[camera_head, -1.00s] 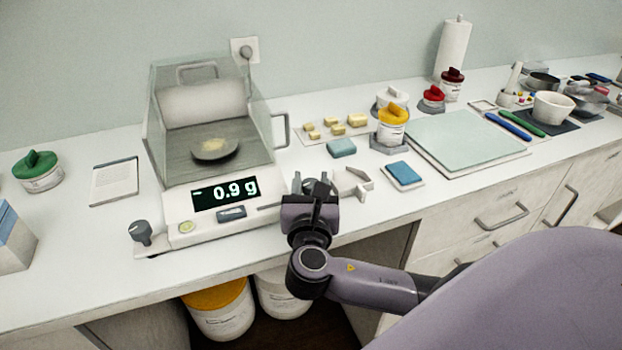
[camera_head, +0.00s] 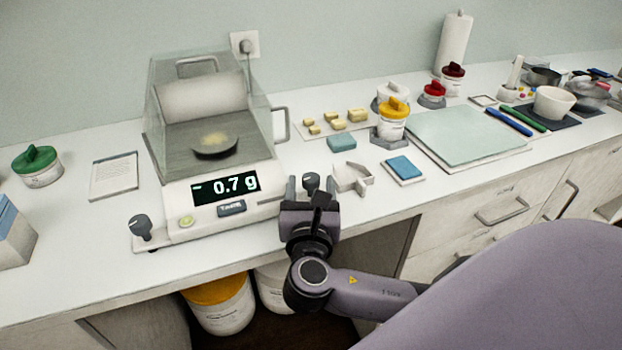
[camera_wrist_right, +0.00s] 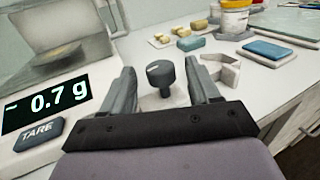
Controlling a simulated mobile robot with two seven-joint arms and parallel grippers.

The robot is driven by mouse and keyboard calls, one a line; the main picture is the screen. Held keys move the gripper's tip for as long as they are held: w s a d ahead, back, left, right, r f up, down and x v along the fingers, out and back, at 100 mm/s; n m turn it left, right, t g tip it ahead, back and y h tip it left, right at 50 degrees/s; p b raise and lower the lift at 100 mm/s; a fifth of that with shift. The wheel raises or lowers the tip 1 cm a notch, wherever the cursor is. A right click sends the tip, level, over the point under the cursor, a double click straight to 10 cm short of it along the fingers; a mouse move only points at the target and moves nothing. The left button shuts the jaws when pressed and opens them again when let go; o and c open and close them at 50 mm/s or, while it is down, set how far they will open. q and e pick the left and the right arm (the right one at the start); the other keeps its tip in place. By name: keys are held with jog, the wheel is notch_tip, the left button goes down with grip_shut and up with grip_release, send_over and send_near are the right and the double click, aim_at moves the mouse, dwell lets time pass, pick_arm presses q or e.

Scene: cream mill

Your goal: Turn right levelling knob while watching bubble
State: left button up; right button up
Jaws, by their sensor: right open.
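The balance (camera_head: 178,226) stands on the bench under a clear draft shield, its display (camera_head: 226,188) reading 0.7 g. The right levelling knob (camera_head: 311,181) is dark grey, at the balance's front right corner. In the right wrist view the knob (camera_wrist_right: 161,76) stands upright between the two fingers. My right gripper (camera_head: 312,186) is open, with its fingers either side of the knob and visible gaps. The round greenish bubble level (camera_head: 186,221) is on the front left of the balance; its bubble is too small to make out. The left levelling knob (camera_head: 141,226) is at the front left corner. My left gripper is not in view.
A white angled holder (camera_head: 352,178) stands just right of the knob. A dish (camera_head: 215,147) with yellowish powder is on the balance pan.

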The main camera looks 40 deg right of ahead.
aim_at(311, 185)
jog(key=v, duration=0.4)
jog(key=shift+s, duration=0.1)
jog(key=shift+a, duration=0.1)
dwell(0.4)
